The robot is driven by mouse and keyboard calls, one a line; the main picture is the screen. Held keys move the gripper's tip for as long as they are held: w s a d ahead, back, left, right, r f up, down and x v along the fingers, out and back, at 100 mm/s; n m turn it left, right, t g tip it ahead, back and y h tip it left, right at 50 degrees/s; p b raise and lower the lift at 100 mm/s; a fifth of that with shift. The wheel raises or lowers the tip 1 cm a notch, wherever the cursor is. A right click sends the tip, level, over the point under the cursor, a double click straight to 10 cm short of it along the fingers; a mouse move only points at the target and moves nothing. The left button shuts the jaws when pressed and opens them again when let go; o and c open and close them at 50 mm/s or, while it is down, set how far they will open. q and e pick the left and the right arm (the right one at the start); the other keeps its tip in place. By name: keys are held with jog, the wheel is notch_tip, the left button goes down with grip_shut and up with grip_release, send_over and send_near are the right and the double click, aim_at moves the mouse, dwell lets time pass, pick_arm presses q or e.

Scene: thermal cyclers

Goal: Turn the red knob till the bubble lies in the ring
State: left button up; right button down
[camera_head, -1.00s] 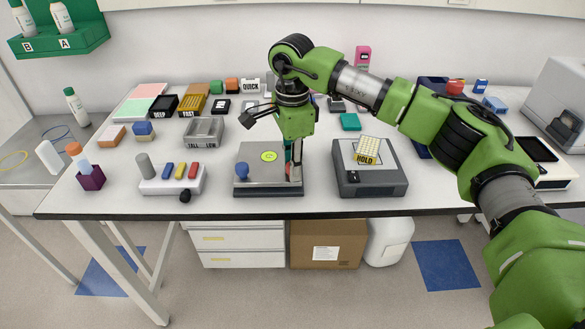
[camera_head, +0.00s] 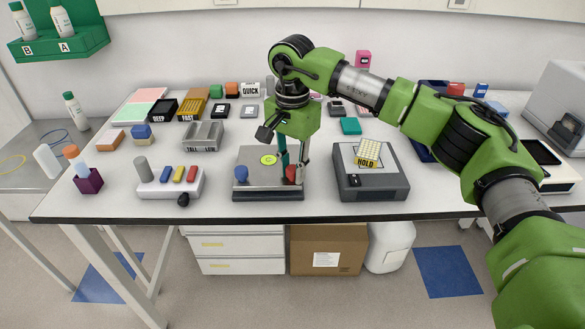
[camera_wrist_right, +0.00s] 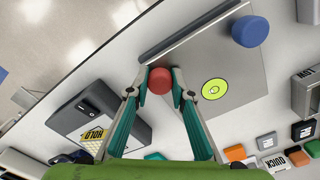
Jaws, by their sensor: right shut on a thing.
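The red knob (camera_head: 292,174) stands at the right of the grey levelling plate (camera_head: 256,180), near its front edge. My right gripper (camera_head: 291,168) reaches down from above and is shut on the red knob. In the right wrist view the two fingers (camera_wrist_right: 159,82) lie on either side of the red knob (camera_wrist_right: 159,80). The round yellow-green level (camera_head: 269,160) sits on the plate; in the wrist view its ring (camera_wrist_right: 214,89) shows with a small mark near the middle, too small to place exactly. A blue knob (camera_head: 241,173) stands at the plate's left. My left gripper is not in view.
A dark grey box with a HOLD label (camera_head: 371,185) stands right of the plate. A white block with coloured bars (camera_head: 171,183) stands to the left. A grey open tray (camera_head: 203,136) and several small blocks lie behind. Bare white tabletop surrounds the plate.

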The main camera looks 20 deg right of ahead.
aim_at(292, 168)
dwell(0.4)
jog(key=c, duration=1.8)
grip_release()
notch_tip(292, 168, up, 12)
jog(key=shift+r, duration=0.1)
